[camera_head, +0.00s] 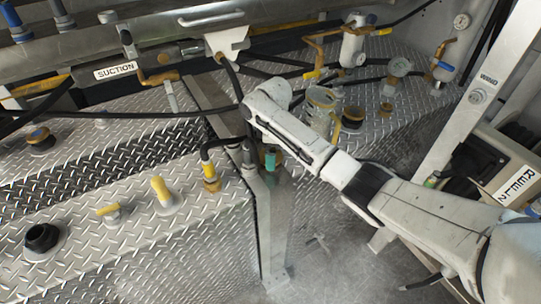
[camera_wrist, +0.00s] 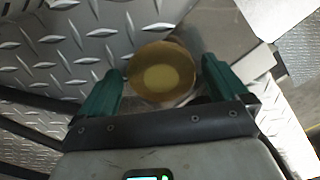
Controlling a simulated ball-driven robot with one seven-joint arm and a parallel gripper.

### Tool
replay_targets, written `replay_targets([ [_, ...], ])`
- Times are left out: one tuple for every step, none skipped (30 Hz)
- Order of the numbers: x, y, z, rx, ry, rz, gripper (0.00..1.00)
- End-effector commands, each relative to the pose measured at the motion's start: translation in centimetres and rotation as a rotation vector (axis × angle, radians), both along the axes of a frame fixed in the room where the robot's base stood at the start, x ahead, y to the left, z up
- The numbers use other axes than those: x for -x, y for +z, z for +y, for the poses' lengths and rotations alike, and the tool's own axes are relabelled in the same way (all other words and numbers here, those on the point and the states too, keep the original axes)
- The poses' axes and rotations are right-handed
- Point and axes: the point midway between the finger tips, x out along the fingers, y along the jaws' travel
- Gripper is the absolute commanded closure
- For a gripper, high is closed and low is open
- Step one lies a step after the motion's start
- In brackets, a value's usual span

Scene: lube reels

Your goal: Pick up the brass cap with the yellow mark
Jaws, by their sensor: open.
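In the wrist view a round brass cap (camera_wrist: 162,72) with a yellow disc at its centre shows between the two green fingers of my gripper (camera_wrist: 164,82). The fingers are apart, one to each side of the cap; I cannot tell whether they touch it or how far below them it lies. In the head view my gripper (camera_head: 270,160) points down near the front edge of the tread-plate deck, its green finger partly hidden by my arm. I cannot make out that cap for certain in the head view.
A brass-and-yellow fitting (camera_head: 210,178) with a black hose stands left of my gripper. Yellow-handled valves (camera_head: 161,190) and a dark cap (camera_head: 41,238) stand further left. A metal post (camera_head: 273,235) is below my gripper. Jars and gauges (camera_head: 321,98) stand behind my arm.

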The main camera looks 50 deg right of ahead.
Motion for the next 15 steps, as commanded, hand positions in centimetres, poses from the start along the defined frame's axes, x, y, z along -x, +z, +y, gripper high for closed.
replay_targets([
  [0.04, -0.3, -0.02, 0.0, 0.0, 0.001, 0.0],
  [0.04, -0.41, -0.02, 0.0, 0.0, 0.0, 0.0],
  [0.02, -0.51, -0.02, 0.0, 0.0, 0.0, 0.0],
  [0.02, -0.54, -0.01, 0.0, 0.0, 0.0, 0.0],
  [0.02, -0.55, -0.01, -0.001, 0.0, -0.001, 0.0],
  [0.02, -0.55, -0.01, -0.001, 0.0, -0.001, 0.0],
  [0.02, -0.54, -0.01, -0.001, 0.0, -0.001, 0.0],
  [0.02, -0.54, -0.01, -0.001, 0.0, -0.001, 0.0],
  [0.02, -0.54, -0.01, -0.001, 0.0, -0.001, 0.01],
  [0.01, -0.53, -0.01, -0.001, 0.0, -0.001, 0.04],
  [0.01, -0.53, -0.01, -0.001, 0.0, -0.001, 0.07],
  [0.02, -0.53, -0.01, -0.001, 0.0, -0.001, 0.11],
  [0.01, -0.52, -0.01, -0.001, 0.0, -0.001, 0.13],
  [0.01, -0.52, -0.01, -0.001, 0.0, -0.001, 0.16],
  [0.01, -0.52, -0.01, -0.001, 0.0, -0.001, 0.2],
])
